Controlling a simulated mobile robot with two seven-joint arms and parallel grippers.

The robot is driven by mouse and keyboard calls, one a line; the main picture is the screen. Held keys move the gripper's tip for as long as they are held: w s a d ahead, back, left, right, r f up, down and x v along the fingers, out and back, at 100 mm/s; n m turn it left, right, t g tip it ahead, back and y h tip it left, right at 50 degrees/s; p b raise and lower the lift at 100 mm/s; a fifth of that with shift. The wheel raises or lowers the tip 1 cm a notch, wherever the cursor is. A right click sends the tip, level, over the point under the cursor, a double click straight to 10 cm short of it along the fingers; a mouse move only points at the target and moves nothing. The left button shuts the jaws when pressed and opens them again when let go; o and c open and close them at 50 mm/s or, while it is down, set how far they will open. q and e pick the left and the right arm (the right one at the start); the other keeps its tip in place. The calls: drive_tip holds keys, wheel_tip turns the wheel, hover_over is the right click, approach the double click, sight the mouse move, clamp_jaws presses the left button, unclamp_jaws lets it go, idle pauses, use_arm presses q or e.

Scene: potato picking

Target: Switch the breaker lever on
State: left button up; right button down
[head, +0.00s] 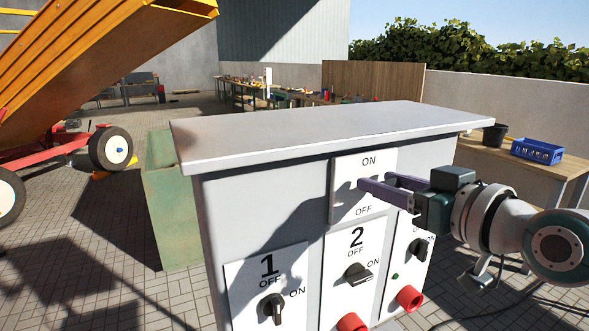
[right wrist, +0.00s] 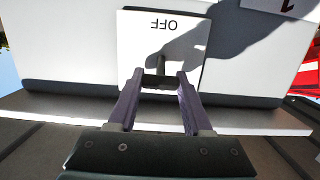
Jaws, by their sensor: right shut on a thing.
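The breaker panel (head: 346,205) is a white plate marked ON at its top and OFF at its bottom, on the front of a grey cabinet. It shows upside down in the right wrist view (right wrist: 132,40). My right gripper (head: 374,180) reaches in from the right, its purple fingers at the middle of this plate. In the right wrist view the fingers (right wrist: 159,75) are shut on the dark breaker lever (right wrist: 160,66), which sticks out from the plate. The fingers hide the lever in the head view and the ON mark in the wrist view. My left gripper is not in view.
The cabinet's overhanging top (head: 320,130) is just above my right gripper. Below are black rotary switches (head: 272,307) and red knobs (head: 409,297). A table with a blue crate (head: 537,151) stands at right. An orange conveyor (head: 90,60) is at left.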

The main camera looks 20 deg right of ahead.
drive_tip(key=shift+c, duration=1.6)
unclamp_jaws()
drive_tip(key=s+r+b, duration=0.1)
drive_tip(key=s+b, duration=0.1)
drive_tip(key=s, duration=0.7)
drive_tip(key=shift+s+d+r, duration=0.25)
drive_tip(key=shift+s+d, duration=0.15)
